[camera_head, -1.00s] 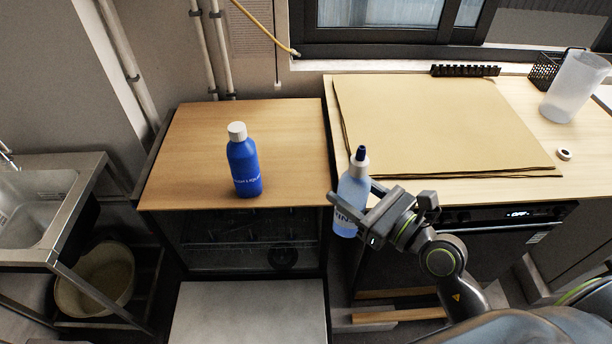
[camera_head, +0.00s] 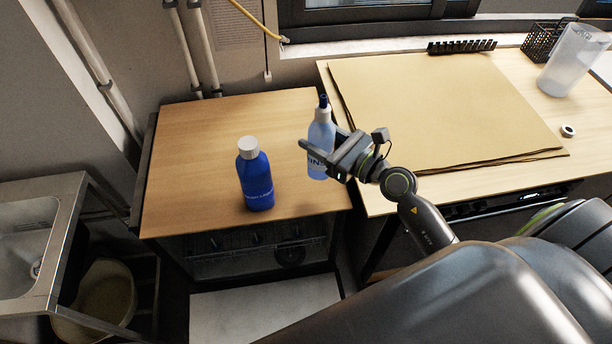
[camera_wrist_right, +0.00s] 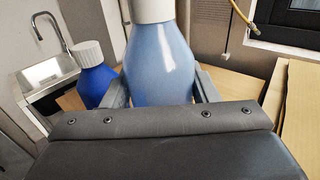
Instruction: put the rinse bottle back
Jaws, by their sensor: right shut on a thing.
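The rinse bottle (camera_head: 320,138) is translucent light blue with a dark blue nozzle and a label. My right gripper (camera_head: 322,158) is shut on it and holds it upright over the right part of the left wooden top (camera_head: 190,150); I cannot tell whether its base touches the wood. In the right wrist view the bottle (camera_wrist_right: 160,65) fills the space between the fingers. A dark blue bottle with a white cap (camera_head: 256,178) stands on the same top, left of the rinse bottle and apart from it. My left gripper is not in view.
Brown sheets (camera_head: 440,105) cover much of the right bench. A clear beaker (camera_head: 572,62), a black wire basket (camera_head: 543,42) and a black rack (camera_head: 461,46) stand at its back. A sink (camera_head: 30,250) is at the left. The left top's back half is clear.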

